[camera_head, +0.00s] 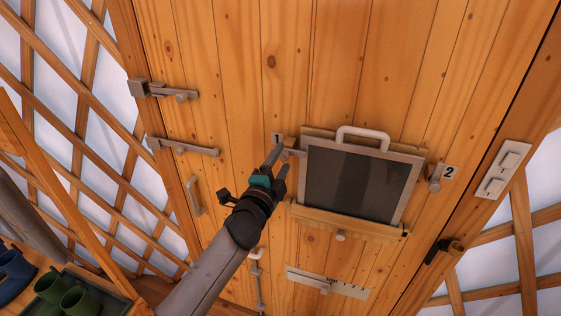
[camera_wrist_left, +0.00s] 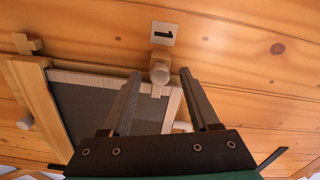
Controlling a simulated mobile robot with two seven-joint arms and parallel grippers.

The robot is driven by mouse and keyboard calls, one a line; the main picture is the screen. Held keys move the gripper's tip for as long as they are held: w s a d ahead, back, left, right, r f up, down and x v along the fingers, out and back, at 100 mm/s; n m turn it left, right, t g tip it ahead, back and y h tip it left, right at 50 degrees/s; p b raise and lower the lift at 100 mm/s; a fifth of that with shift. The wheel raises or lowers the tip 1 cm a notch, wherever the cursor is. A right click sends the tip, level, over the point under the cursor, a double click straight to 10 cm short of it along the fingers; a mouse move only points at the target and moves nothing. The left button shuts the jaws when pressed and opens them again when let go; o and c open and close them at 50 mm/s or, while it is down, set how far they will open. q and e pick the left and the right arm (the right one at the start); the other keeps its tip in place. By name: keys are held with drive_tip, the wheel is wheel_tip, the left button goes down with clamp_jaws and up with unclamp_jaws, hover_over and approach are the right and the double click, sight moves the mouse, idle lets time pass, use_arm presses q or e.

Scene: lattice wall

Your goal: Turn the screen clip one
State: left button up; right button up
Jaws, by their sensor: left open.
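Screen clip one (camera_head: 291,143) is a small pale knob with a short bar, at the upper left corner of the framed dark screen (camera_head: 355,182). The label 1 (camera_head: 277,139) is beside it. In the left wrist view, clip one (camera_wrist_left: 159,72) lies between my fingertips, with the label 1 (camera_wrist_left: 164,33) above it and the screen (camera_wrist_left: 92,115) at the left. My left gripper (camera_head: 279,163) is open, its fingers pointing at the clip. In the left wrist view, the gripper (camera_wrist_left: 160,76) has one finger on each side of the knob; contact cannot be told. My right gripper is not seen.
Clip two (camera_head: 435,182) with its label 2 (camera_head: 450,172) is right of the screen. A white handle (camera_head: 362,133) tops the screen. Latches (camera_head: 165,91) and a door handle (camera_head: 194,196) are at the left. Green cups (camera_head: 80,300) stand at the lower left.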

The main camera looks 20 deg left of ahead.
use_arm(q)
drive_tip(key=s+b, duration=0.1)
drive_tip(key=s, duration=1.4)
drive_tip(key=shift+s+a+b, duration=0.15)
drive_tip(key=shift+a+b, duration=0.1)
drive_tip(key=shift+b, duration=0.1)
drive_tip(key=s+a+f+n+g+b, duration=0.1)
drive_tip(key=s+f+n+g+b, duration=0.15)
drive_tip(key=f, duration=1.15)
drive_tip(key=s+f+n+g+b, duration=0.2)
drive_tip(key=s+f+g+b, duration=0.1)
drive_tip(key=f, duration=1.1)
drive_tip(key=s+a+f+n+g+b, duration=0.1)
drive_tip(key=s+f+n+g+b, duration=0.15)
drive_tip(key=f, duration=1.15)
drive_tip(key=s+f+n+g+b, duration=0.6)
drive_tip(key=s+f+g+b, duration=0.2)
drive_tip(key=s+f, duration=1.8)
drive_tip(key=s+g, duration=0.1)
drive_tip(key=s, duration=0.2)
drive_tip(key=shift+s+d+y+b, duration=0.3)
drive_tip(key=shift+s, duration=0.1)
